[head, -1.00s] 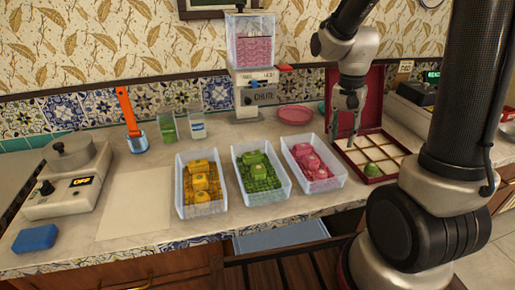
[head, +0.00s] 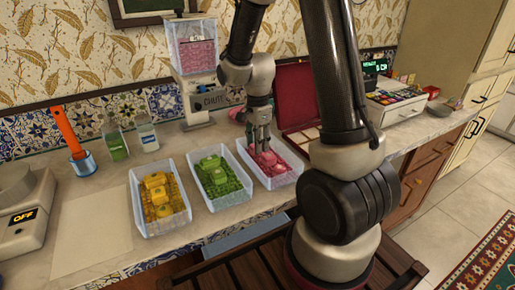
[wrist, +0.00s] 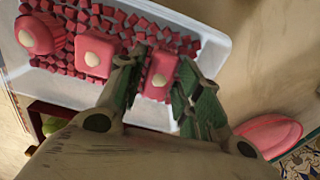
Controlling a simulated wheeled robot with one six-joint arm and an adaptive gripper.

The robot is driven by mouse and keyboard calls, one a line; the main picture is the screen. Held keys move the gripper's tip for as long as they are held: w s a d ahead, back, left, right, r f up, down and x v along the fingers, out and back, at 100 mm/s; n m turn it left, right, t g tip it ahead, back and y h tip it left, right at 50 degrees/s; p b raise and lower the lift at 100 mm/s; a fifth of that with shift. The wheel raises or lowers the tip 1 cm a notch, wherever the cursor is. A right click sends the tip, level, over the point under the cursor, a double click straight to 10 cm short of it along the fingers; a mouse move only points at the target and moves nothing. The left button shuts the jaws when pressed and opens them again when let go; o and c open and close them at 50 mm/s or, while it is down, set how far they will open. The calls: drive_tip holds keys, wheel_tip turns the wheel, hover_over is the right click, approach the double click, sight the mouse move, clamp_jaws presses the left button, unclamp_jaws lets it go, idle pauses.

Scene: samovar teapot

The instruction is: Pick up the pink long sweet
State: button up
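The pink long sweet (wrist: 160,72) is a rectangular block with a pale oval on top, in the clear tray of pink sweets (head: 280,181). In the wrist view the fingers of my gripper (wrist: 158,92) stand apart, one on each side of it. They are very close to the sweet; I cannot tell whether they touch it. A squarer pink sweet (wrist: 93,56) and a round ridged one (wrist: 38,35) lie beside it on small pink cubes. In the head view my gripper (head: 259,149) reaches down into the tray and partly hides the sweets.
Trays of green sweets (head: 216,206) and yellow sweets (head: 155,232) stand to the left. A pink plate (wrist: 268,133) lies close to the gripper in the wrist view. The open red box (head: 291,98) is behind and right of the pink tray. The chute dispenser (head: 197,100) stands behind.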

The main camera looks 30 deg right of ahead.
drive_tip(key=shift+f, duration=0.5)
drive_tip(key=shift+c, duration=0.2)
drive_tip(key=c, duration=0.7)
